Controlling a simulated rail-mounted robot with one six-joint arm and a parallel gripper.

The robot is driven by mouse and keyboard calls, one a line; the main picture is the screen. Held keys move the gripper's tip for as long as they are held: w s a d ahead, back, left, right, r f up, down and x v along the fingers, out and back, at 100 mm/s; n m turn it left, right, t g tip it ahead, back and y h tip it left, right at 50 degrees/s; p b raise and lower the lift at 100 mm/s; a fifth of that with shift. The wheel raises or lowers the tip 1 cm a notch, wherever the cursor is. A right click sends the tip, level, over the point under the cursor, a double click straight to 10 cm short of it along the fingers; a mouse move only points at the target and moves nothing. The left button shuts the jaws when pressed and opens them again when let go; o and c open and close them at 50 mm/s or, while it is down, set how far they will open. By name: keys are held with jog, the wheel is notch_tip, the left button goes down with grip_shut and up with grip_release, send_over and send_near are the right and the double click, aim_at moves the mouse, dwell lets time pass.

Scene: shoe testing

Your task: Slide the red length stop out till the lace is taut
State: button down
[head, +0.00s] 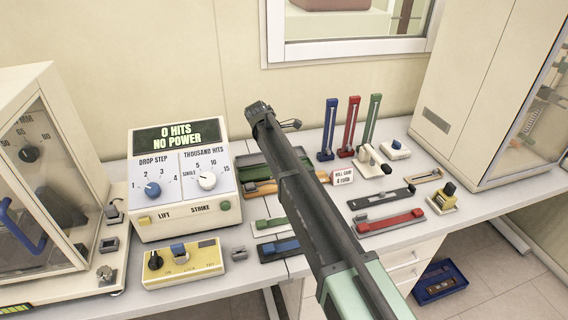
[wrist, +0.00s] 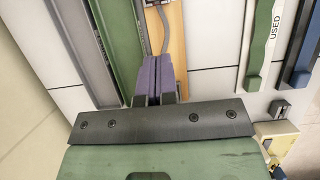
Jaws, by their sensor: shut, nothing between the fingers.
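My gripper (wrist: 159,60) is shut and empty in the wrist view, its purple-grey fingers together at the near end of a wooden board (wrist: 176,55). A grey cord (wrist: 165,35), which looks like the lace, runs along this board beside the fingertips. I cannot tell whether the fingers touch either. In the head view the tan board (head: 262,188) shows only partly beside my dark arm, which hides the gripper. A red bar on a grey base (head: 390,222) lies at the right. I cannot tell whether it is the length stop; no red stop is clear at the board.
A green tray (head: 250,165) lies beside the board. Green (head: 270,223) and blue (head: 281,247) sliders lie in front. A control box (head: 182,180) reads "0 HITS NO POWER". Blue, red and green stands (head: 350,127) and a "4 turn" card (head: 342,177) are to the right.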

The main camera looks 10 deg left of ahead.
jog(key=b+x, duration=0.6)
jog(key=x, duration=0.1)
jog(key=d+b+x, duration=0.1)
jog(key=b+x, duration=0.3)
jog(key=shift+w, duration=0.2)
jog(key=d, duration=0.1)
jog(key=w+d, duration=0.1)
jog(key=d+r+p, duration=0.1)
jog(key=shift+w+d, duration=0.25)
jog(key=shift+d, duration=0.1)
jog(key=shift+w+d, duration=0.1)
jog(key=shift+d, duration=0.05)
jog(key=shift+w+d, duration=0.3)
jog(key=shift+d, duration=0.45)
jog(key=shift+a, duration=0.1)
